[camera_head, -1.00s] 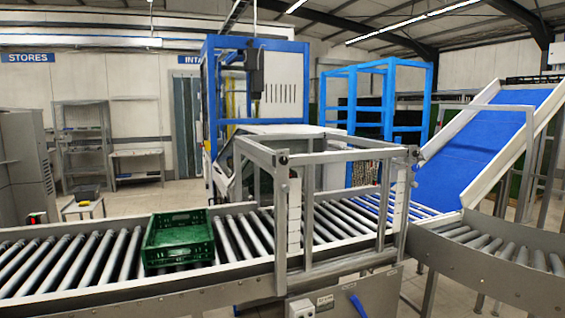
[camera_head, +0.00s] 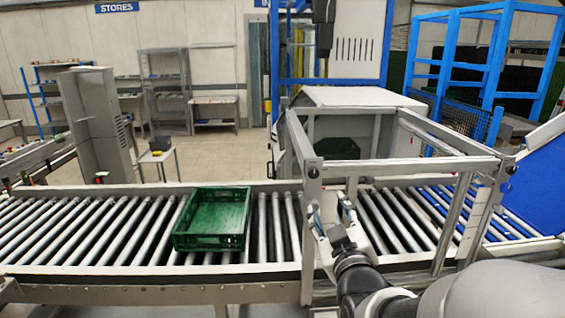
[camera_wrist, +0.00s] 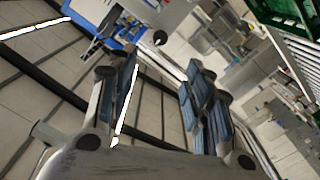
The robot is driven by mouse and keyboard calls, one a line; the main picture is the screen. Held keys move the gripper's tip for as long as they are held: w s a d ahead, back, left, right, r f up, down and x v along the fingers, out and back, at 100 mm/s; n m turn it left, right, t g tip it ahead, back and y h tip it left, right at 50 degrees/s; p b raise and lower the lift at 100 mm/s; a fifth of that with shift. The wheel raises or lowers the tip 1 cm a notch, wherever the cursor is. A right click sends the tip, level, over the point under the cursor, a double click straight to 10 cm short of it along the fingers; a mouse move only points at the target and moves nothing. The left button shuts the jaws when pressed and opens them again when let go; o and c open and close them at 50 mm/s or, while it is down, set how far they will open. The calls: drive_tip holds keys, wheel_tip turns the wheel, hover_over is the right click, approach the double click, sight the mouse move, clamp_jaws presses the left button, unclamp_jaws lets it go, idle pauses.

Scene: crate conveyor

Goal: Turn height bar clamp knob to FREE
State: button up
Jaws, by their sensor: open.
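A grey metal height bar frame (camera_head: 415,171) stands over the roller conveyor. A small dark round knob (camera_head: 313,172) sits at its front left corner, and another dark knob (camera_head: 510,168) at its right corner. I cannot tell which is the clamp knob or read any FREE mark or setting. My gripper (camera_head: 333,214) points up, open and empty, just right of the frame's left post and below its top rail. In the wrist view its two blue-padded fingers (camera_wrist: 163,85) are spread with nothing between them. I see no knob for certain in the wrist view.
A green crate (camera_head: 212,219) rests on the rollers left of the frame; part of it shows in the wrist view (camera_wrist: 283,14). A blue inclined belt (camera_head: 545,190) is at far right. My arm crosses the lower right, close to the frame.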

sight(314, 174)
drive_tip(key=w, duration=1.7)
drive_tip(key=shift+a+r+p, duration=0.1)
drive_tip(key=shift+a+p, duration=0.1)
drive_tip(key=shift+p, duration=0.15)
drive_tip(key=shift+c, duration=0.3)
drive_tip(key=c, duration=1)
